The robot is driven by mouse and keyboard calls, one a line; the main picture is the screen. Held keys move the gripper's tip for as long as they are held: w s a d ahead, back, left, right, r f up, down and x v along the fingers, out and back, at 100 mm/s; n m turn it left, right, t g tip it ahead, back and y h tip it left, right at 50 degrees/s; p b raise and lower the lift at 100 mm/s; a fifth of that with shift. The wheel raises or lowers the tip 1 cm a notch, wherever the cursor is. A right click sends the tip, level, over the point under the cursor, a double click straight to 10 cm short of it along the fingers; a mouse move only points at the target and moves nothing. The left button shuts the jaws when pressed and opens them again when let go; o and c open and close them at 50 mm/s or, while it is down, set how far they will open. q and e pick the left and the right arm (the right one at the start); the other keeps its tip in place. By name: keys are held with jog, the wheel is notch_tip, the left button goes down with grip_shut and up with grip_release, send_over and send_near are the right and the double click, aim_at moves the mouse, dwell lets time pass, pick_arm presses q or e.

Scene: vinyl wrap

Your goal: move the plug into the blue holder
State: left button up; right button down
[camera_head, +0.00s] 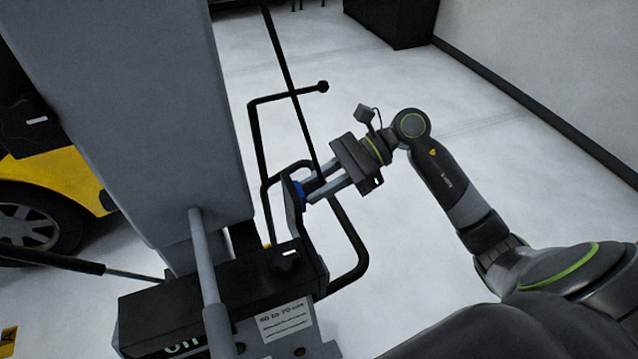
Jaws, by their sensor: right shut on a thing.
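The blue holder (299,192) is a small blue piece on the dark bracket of the machine, near the picture's centre. My right gripper (308,193) comes in from the right, with its two grey fingers pointing left at the blue holder. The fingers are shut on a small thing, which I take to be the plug. The fingers and the bracket mostly hide it, and I cannot tell whether it touches or sits in the holder. My left gripper is not in view.
A large grey column (130,100) stands at the left above a black box (215,305) with a printed label. A black tube frame (362,250) curves around the bracket. A yellow car (50,180) is at the far left. The floor at the right is clear up to the wall.

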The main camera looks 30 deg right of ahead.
jog(key=c, duration=1.1)
grip_release()
jog(key=shift+c, duration=0.2)
jog(key=shift+a, duration=0.15)
jog(key=shift+w, duration=0.1)
